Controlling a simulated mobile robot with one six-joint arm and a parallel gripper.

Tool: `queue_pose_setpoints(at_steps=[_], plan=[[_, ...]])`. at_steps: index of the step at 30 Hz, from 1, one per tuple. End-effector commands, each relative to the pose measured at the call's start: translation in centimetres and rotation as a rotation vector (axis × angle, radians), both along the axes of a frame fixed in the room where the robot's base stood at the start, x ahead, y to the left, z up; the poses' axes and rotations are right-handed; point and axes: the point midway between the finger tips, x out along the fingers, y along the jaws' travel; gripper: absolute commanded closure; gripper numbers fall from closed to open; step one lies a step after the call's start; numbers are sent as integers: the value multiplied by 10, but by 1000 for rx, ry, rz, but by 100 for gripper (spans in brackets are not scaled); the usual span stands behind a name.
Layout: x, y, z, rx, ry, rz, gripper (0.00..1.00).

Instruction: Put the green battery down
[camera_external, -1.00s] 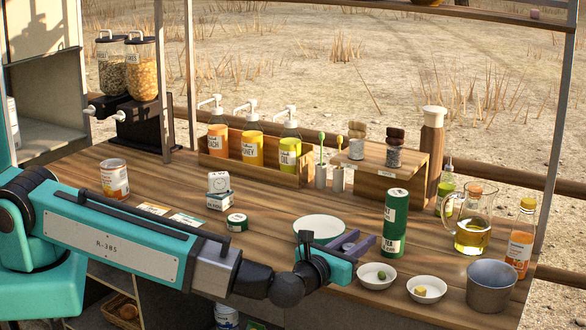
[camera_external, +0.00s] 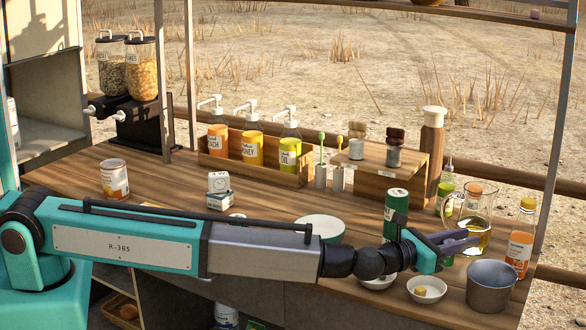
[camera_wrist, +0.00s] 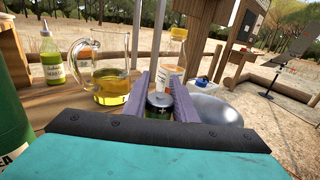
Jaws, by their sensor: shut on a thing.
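The green battery (camera_wrist: 158,103) shows end-on between the purple fingers in the wrist view, with a plus mark on its dark top. My gripper (camera_external: 468,241) is shut on it and is held above the right part of the counter. It is in front of the glass pitcher and above the two small bowls. In the wrist view the fingers (camera_wrist: 160,95) point towards the orange-capped bottle. In the outside view the battery is mostly hidden by the gripper.
Close by are the glass pitcher (camera_external: 484,215), orange bottle (camera_external: 520,245), metal pot (camera_external: 491,288), green tea tin (camera_external: 396,203) and a white bowl (camera_external: 426,296) with a yellow piece. The front-left wooden counter (camera_external: 75,180) has bare room.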

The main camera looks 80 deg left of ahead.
Motion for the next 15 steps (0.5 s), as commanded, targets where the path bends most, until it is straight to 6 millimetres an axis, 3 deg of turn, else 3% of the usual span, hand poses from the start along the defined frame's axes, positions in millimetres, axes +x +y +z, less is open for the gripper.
queue_pose_setpoints(at_steps=[1,5,9,15], plan=[[15,10,0,-2,-3,5,100],[31,39,9,-1,-3,36,100],[32,63,15,-2,-1,61,100],[33,73,15,1,0,72,100]])
